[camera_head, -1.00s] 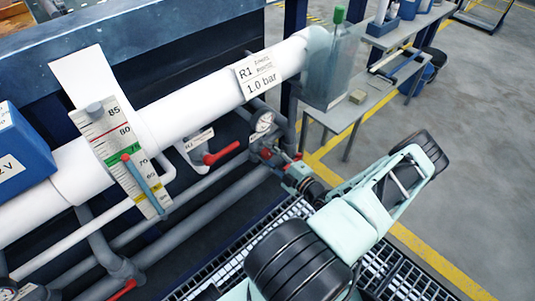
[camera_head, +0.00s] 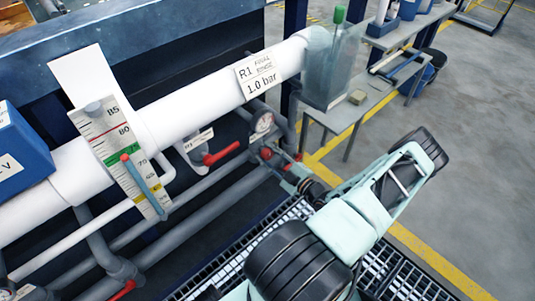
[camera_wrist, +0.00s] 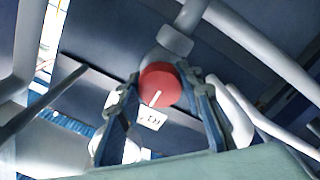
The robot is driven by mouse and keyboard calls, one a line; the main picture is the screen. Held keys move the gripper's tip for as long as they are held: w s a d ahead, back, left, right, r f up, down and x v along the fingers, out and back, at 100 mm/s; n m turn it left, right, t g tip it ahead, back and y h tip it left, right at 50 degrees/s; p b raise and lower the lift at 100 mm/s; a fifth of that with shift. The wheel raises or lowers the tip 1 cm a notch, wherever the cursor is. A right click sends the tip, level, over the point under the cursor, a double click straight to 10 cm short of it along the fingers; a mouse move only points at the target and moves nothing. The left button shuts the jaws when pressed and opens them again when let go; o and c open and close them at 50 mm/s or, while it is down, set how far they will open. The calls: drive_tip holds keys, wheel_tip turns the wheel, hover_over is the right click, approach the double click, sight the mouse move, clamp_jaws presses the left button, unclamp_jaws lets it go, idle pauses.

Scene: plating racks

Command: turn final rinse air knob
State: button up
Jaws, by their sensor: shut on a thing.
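The red air knob (camera_wrist: 160,84), with a white mark line on its face, sits between the two fingers of my gripper (camera_wrist: 165,95) in the wrist view. The fingers are shut on it from both sides. A grey fitting (camera_wrist: 174,40) is behind the knob, and a white tag (camera_wrist: 151,118) is just below it. In the head view my arm comes in from the lower right and my gripper (camera_head: 293,176) is at the pipework under the R1 label (camera_head: 258,76). A bit of red shows beside the gripper there; the knob is mostly hidden.
A round gauge (camera_head: 263,122) stands just above my gripper. A red lever valve (camera_head: 222,153) is to its left, on the pipes. A white pipe (camera_head: 200,100) runs above. A grey bench (camera_head: 345,112) is behind. Open floor lies to the right.

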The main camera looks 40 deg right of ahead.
drive_tip(key=o, duration=1.2)
drive_tip(key=shift+c, duration=0.2)
drive_tip(key=shift+s, duration=0.1)
drive_tip(key=s+d, duration=0.1)
drive_tip(key=s, duration=1)
drive_tip(key=shift+s, duration=0.4)
